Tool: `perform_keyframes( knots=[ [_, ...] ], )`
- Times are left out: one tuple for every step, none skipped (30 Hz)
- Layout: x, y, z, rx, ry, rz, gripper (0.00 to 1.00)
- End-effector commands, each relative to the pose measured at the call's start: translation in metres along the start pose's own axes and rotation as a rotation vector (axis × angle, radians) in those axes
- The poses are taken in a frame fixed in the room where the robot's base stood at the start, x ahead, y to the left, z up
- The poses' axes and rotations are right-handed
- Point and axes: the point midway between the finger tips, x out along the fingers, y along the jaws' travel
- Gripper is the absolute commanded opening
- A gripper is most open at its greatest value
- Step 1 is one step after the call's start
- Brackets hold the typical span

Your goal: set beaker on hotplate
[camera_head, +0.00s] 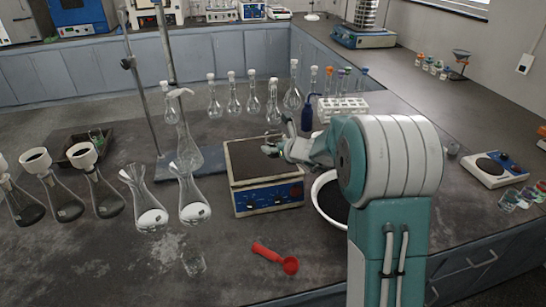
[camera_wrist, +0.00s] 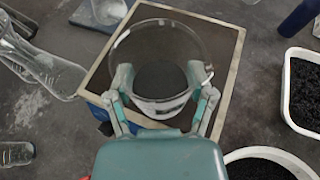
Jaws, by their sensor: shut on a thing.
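My gripper (camera_wrist: 160,103) is shut around a clear glass beaker (camera_wrist: 157,55), with one finger on each side of its wall. In the wrist view the beaker lies within the outline of the hotplate's (camera_wrist: 225,62) dark square top. I cannot tell whether its base touches the plate. The hotplate also shows in the head view (camera_head: 265,196), with a pale rim and a blue control front. There my gripper (camera_head: 272,146) reaches over the hotplate's back right part from the right, and the beaker cannot be made out clearly.
A white tub of dark grains (camera_head: 322,195) stands right of the hotplate, partly behind my arm. A red scoop (camera_head: 275,258) lies in front. Glass flasks (camera_head: 193,200) and a retort stand (camera_head: 142,85) are at left. A blue wash bottle (camera_head: 308,113) and a tube rack (camera_head: 342,109) stand behind.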

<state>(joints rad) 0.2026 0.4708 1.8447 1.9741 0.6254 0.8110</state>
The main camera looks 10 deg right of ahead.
Motion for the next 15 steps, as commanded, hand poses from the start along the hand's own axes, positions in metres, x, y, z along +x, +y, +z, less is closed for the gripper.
perform_keyframes(
  knots=[
    [0.009,-0.003,-0.006,0.0,0.001,0.001,0.17],
    [0.013,-0.005,-0.009,0.001,0.001,0.001,0.17],
    [0.017,-0.007,-0.011,0.001,0.0,0.001,0.17],
    [0.02,-0.008,-0.013,0.001,-0.001,0.001,0.17],
    [0.022,-0.009,-0.014,-0.001,-0.001,0.001,0.17],
    [0.024,-0.01,-0.015,-0.001,-0.002,0.001,0.17],
    [0.026,-0.011,-0.016,-0.001,-0.002,0.001,0.17],
    [0.027,-0.011,-0.017,-0.001,-0.001,0.001,0.17],
    [0.03,-0.013,-0.02,-0.001,-0.001,0.001,0.17],
    [0.033,-0.014,-0.021,0.0,-0.001,0.001,0.17],
    [0.036,-0.014,-0.025,0.001,0.0,0.001,0.17],
    [0.038,-0.014,-0.032,0.002,0.001,0.002,0.17],
    [0.04,-0.014,-0.036,0.002,0.001,0.002,0.17],
    [0.041,-0.014,-0.039,0.001,0.001,0.001,0.17],
    [0.043,-0.014,-0.044,0.002,0.001,0.001,0.17]
  ],
)
